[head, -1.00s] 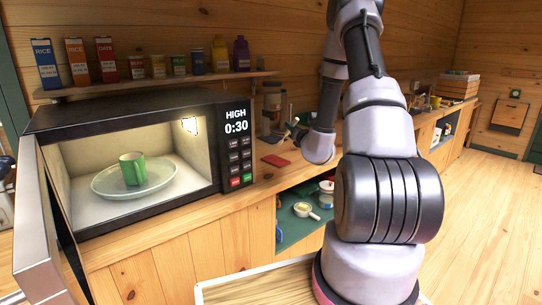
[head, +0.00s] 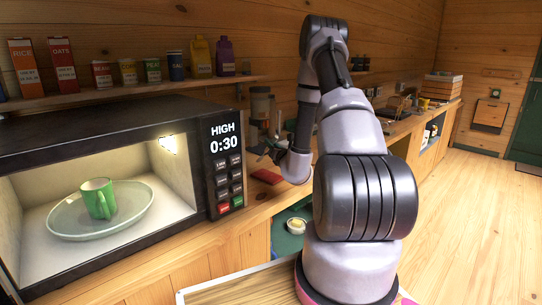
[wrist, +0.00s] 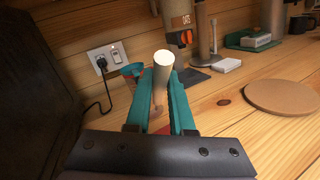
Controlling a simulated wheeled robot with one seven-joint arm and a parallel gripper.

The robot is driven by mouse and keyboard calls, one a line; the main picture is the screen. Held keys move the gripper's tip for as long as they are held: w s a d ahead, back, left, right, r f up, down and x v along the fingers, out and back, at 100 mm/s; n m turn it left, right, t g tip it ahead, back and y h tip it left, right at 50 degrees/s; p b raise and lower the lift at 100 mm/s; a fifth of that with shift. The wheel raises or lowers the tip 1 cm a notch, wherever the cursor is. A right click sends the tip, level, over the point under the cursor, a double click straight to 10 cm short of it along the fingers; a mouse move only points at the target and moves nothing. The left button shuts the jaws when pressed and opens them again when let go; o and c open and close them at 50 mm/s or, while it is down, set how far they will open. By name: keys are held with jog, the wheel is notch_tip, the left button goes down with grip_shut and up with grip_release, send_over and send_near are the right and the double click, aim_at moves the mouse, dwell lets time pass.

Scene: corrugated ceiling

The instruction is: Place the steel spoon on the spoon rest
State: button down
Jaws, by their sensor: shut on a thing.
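My gripper (wrist: 163,95) has teal fingers closed around a slim grey, round-ended piece (wrist: 160,78) in the wrist view. It looks like the handle of the steel spoon, seen nearly end-on; the spoon's bowl cannot be made out. In the head view my gripper (head: 266,148) is small and partly behind my arm, above the counter right of the microwave. A flat red item (head: 267,176) lies on the counter below it. I cannot tell whether this is the spoon rest.
The open, lit microwave (head: 222,165) stands at left with a green mug (head: 98,198) on a plate (head: 70,222). A round cork mat (wrist: 285,96) lies on the counter at right. A wall socket with a black plug (wrist: 101,63) is at left.

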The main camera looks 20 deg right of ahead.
jog(key=shift+f, duration=1.9)
jog(key=shift+f, duration=0.15)
jog(key=c, duration=0.8)
grip_release()
jog(key=s, duration=1.2)
jog(key=shift+a+f, duration=0.2)
jog(key=shift+a, duration=0.1)
jog(key=shift+s, duration=0.1)
